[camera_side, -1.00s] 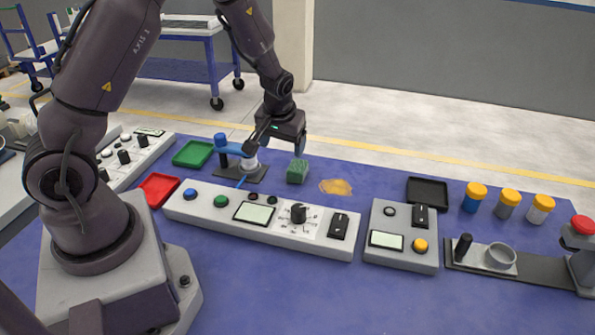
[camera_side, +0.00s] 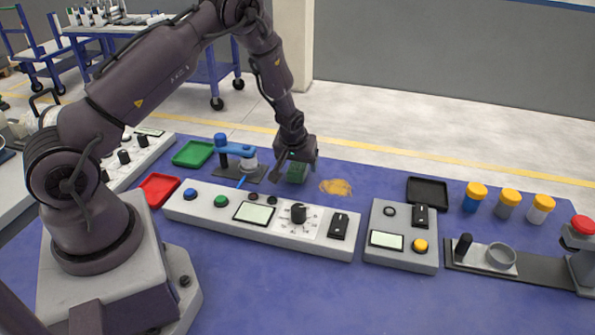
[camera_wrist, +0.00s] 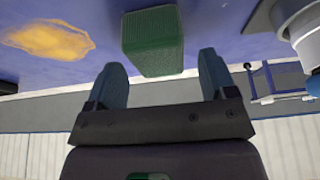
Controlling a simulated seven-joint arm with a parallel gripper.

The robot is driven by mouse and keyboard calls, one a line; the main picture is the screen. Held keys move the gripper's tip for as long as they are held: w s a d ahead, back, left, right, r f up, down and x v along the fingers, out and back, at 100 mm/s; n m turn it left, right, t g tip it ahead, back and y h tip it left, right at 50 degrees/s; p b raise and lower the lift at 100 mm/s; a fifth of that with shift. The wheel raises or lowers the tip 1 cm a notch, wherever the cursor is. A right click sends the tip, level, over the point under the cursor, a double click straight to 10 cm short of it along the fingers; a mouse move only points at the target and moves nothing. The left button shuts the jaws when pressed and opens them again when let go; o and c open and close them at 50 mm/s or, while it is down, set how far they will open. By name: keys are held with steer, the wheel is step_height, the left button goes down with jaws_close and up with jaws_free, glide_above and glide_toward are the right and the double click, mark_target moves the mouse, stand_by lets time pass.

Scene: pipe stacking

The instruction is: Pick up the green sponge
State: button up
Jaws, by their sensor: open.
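The green sponge (camera_side: 297,173) is a small block on the blue table. My gripper (camera_side: 295,168) is just over it in the side view and partly hides it. In the wrist view the sponge (camera_wrist: 153,40) lies just beyond my open fingertips (camera_wrist: 160,62), in line with the gap between them. The fingers look empty. Whether they reach down beside the sponge cannot be told.
A grey stand with a blue lever (camera_side: 238,152) is close on the left of the sponge. An orange-yellow patch (camera_side: 336,187) lies on its right. A long control panel (camera_side: 262,220) runs in front. A black tray (camera_side: 427,191) is further right.

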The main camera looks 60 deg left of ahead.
steer(key=shift+x, duration=0.95)
steer(key=shift+r, duration=0.1)
steer(key=shift+c, duration=0.4)
steer(key=c, duration=0.9)
